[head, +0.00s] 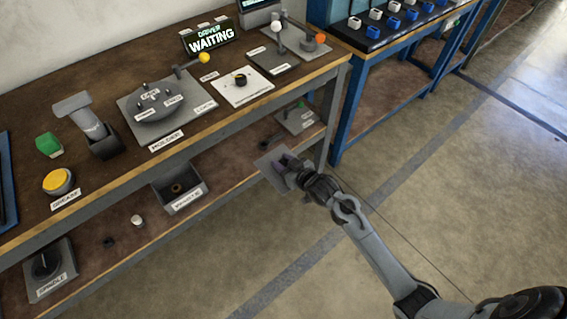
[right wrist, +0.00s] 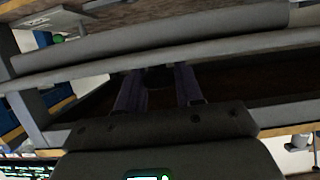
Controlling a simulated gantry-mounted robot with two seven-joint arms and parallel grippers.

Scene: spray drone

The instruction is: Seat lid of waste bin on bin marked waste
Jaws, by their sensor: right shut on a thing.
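The bin (head: 203,188) is an open dark grey box with a white label on its front, standing on the lower shelf. Its label is hard to read. A dark round thing shows inside it. The lid (head: 263,160) is a flat grey square plate. My right gripper (head: 289,172) is shut on it and holds it in front of the bench's right end, right of the bin and apart from it. In the right wrist view, the two purplish fingers (right wrist: 160,88) close around a dark part between them. My left gripper is not in view.
The bench's upper top (head: 215,118) overhangs the lower shelf (head: 115,262). A white knob (head: 137,220) and a spindle block (head: 50,268) are left of the bin; a grey plate (head: 296,119) lies at the shelf's right end. A blue bench (head: 345,110) stands at right.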

